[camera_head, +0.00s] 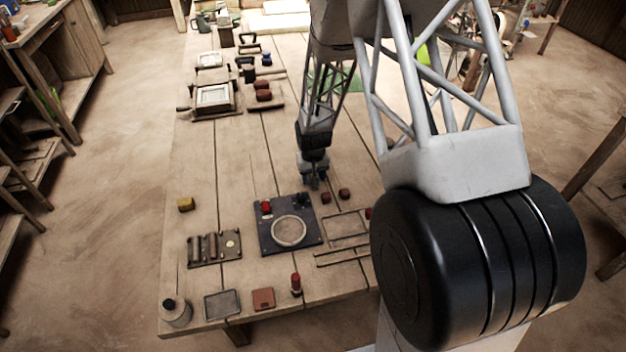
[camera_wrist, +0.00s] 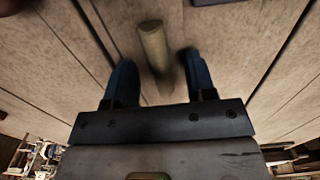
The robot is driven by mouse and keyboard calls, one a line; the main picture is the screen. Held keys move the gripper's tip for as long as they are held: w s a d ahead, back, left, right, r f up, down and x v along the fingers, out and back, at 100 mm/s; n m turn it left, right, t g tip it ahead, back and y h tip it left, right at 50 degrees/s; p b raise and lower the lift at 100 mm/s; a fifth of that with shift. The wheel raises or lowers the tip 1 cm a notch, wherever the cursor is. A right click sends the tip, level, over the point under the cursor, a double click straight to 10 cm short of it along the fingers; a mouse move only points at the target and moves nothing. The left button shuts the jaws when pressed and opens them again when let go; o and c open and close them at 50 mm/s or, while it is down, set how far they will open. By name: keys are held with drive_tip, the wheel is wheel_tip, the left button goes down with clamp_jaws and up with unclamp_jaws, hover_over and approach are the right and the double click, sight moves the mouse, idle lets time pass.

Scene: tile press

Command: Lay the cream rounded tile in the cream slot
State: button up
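My gripper (camera_head: 313,182) is low over the table, just behind the dark blue plate (camera_head: 263,238). In the wrist view its two blue fingers (camera_wrist: 158,80) are spread apart. A long cream-tan piece with a rounded end (camera_wrist: 152,42) shows between them, probably the cream tile. A gap is visible between it and the right finger; whether it touches the left finger is unclear. I cannot make this piece out in the head view. A dark rack (camera_head: 237,258) with several bar-shaped features and a small cream disc stands left of the plate. I cannot tell which slot is cream.
The plate bears a large round disc (camera_head: 289,231) and a red knob (camera_head: 266,207). Small dark red blocks (camera_head: 344,194) lie right of the gripper. A yellow block (camera_head: 185,204), grey tray (camera_head: 222,304), brown tile (camera_head: 263,298) and red-topped bottle (camera_head: 296,284) stand nearer the edges.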

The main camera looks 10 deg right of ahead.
clamp_jaws()
drive_tip(key=shift+r, duration=0.2)
drive_tip(key=shift+r, duration=0.8)
drive_tip(key=shift+s+r, duration=0.15)
drive_tip(key=shift+r, duration=0.7)
drive_tip(key=s, duration=0.5)
drive_tip(key=s+r, duration=0.1)
drive_tip(key=s, duration=0.9)
drive_tip(key=shift+s+a+r, duration=0.1)
drive_tip(key=shift+s+r, duration=0.05)
drive_tip(key=shift+s, duration=0.2)
